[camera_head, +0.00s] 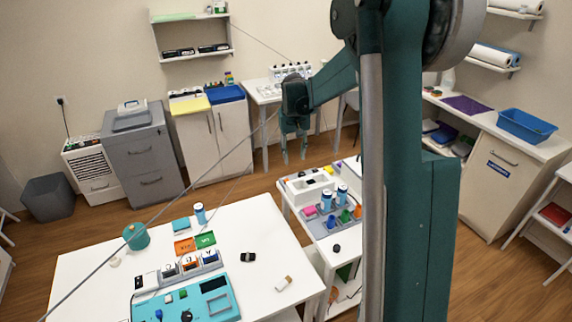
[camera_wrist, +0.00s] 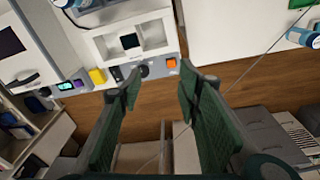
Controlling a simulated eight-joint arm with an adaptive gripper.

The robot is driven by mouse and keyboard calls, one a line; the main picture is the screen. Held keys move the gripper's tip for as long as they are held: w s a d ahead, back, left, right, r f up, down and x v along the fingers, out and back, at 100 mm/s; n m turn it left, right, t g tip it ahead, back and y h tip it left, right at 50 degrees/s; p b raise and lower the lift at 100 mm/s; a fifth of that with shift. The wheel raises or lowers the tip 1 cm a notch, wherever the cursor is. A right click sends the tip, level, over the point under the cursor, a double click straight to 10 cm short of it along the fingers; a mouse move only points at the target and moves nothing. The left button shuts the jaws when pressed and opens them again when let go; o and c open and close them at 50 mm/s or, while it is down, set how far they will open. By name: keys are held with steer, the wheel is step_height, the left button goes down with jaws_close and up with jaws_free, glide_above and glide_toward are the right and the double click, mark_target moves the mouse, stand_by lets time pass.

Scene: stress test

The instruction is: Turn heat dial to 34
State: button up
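My gripper (camera_head: 294,153) hangs in the air left of the white side table in the head view, fingers pointing down. In the wrist view my gripper (camera_wrist: 161,72) is open, with nothing between its fingers. A small black dial (camera_wrist: 144,71) sits on the front edge of a white device (camera_wrist: 155,35), just beyond the fingertips in the picture, beside an orange square (camera_wrist: 171,63). The white device also shows in the head view (camera_head: 294,192). A teal panel (camera_head: 222,302) has a black knob (camera_head: 187,315). No numbers are readable, so I cannot tell which is the heat dial.
The front white table (camera_head: 275,250) holds a teal pot (camera_head: 136,236), small boxes and a black object (camera_head: 248,257). A grey tray (camera_head: 326,222) with bottles and blocks lies beside the white device. Cabinets line the back wall; the floor between is open.

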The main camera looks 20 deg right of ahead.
steer(key=s+a+r+n+t+b, duration=0.1)
steer(key=s+a+r+b, duration=0.3)
steer(key=s, duration=0.7)
steer(key=shift+a+r+t, duration=0.4)
steer(key=shift+a+r, duration=0.65)
steer(key=shift+a, duration=1.3)
steer(key=shift+s, duration=0.1)
steer(key=s+a+r+n+t, duration=0.15)
steer(key=s+a, duration=0.25)
steer(key=s, duration=0.4)
steer(key=s+a+r+m+t, duration=0.1)
steer(key=s+a+r, duration=0.25)
steer(key=s, duration=0.35)
steer(key=s+a+f+t, duration=0.1)
steer(key=s+a+f, duration=0.1)
steer(key=s, duration=0.5)
steer(key=s+a+f+n+t, duration=0.1)
steer(key=s+a+f, duration=0.1)
steer(key=s, duration=0.5)
steer(key=shift+s+a+f+y+b, duration=0.35)
steer(key=shift+a+y+b, duration=0.05)
steer(key=shift+a, duration=0.5)
steer(key=shift+f+n, duration=0.1)
steer(key=shift+n, duration=0.15)
